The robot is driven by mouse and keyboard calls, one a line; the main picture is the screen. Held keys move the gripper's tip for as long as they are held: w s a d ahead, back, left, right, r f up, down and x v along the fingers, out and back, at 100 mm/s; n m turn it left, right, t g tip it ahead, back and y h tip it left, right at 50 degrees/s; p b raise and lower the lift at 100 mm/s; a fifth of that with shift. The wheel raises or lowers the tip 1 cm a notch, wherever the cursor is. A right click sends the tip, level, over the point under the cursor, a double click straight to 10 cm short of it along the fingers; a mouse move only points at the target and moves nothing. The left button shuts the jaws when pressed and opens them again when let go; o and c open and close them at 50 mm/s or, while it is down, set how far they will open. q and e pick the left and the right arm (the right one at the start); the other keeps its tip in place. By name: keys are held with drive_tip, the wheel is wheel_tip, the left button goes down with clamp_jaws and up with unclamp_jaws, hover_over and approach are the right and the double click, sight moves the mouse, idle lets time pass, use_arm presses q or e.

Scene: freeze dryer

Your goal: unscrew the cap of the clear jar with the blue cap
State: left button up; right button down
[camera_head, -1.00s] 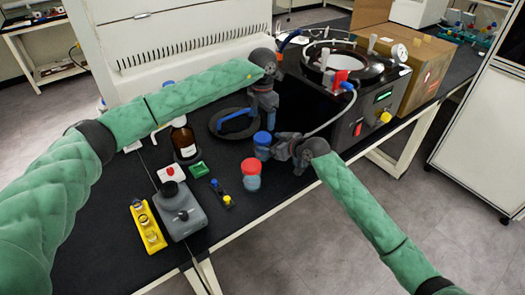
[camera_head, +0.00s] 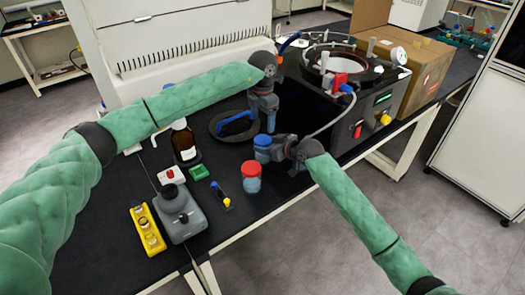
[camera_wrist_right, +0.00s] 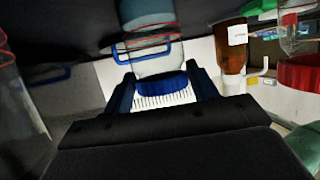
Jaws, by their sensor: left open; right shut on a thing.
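The clear jar with the blue cap (camera_head: 262,141) is held upright near the middle of the bench in the head view. In the right wrist view, which is upside down, the clear jar (camera_wrist_right: 152,62) sits between the fingers with its blue cap (camera_wrist_right: 161,89) towards the palm. My right gripper (camera_head: 268,153) is shut on this jar from the right; whether the jar touches the bench is hard to tell. My left gripper (camera_head: 269,126) is open, pointing down just above and behind the cap, apparently empty.
A jar with a red cap (camera_head: 252,172) stands just in front. A black round piece with a blue handle (camera_head: 232,124) lies behind. The freeze dryer (camera_head: 372,112) is at the right.

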sight(263, 140)
use_arm(q)
drive_tip(key=m, duration=1.1)
drive_tip(key=shift+m, duration=0.3)
drive_tip(key=m, duration=0.8)
drive_tip(key=shift+r, duration=0.1)
drive_tip(key=m, duration=0.4)
drive_tip(key=shift+m, duration=0.3)
drive_tip(key=m, duration=0.7)
drive_tip(key=shift+f, duration=4.1)
drive_tip(key=c, duration=1)
drive_tip(key=shift+n, duration=1.5)
drive_tip(key=o, duration=1.1)
drive_tip(key=shift+c, duration=0.2)
